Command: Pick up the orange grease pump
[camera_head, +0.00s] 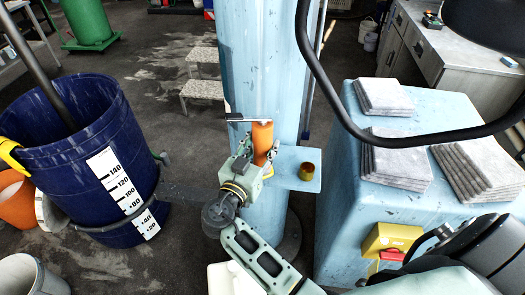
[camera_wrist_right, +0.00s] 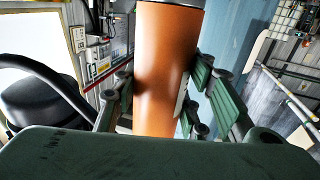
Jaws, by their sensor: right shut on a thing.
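The orange grease pump (camera_head: 262,140) is upright in front of the light blue column, with a metal head and a lever at its top. My right gripper (camera_head: 258,168) is shut on its lower body. In the right wrist view the orange cylinder (camera_wrist_right: 165,70) stands between the green fingers (camera_wrist_right: 165,100), which press in from both sides. Its bottom is hidden behind my gripper, so I cannot tell whether it touches the small blue shelf (camera_head: 292,182). My left gripper is not in view.
The blue column (camera_head: 262,60) is close behind. A large blue barrel (camera_head: 80,150) stands left. A blue cabinet (camera_head: 345,200) with stacked grey pads (camera_head: 395,160) is at right, under a dark hose (camera_head: 380,132).

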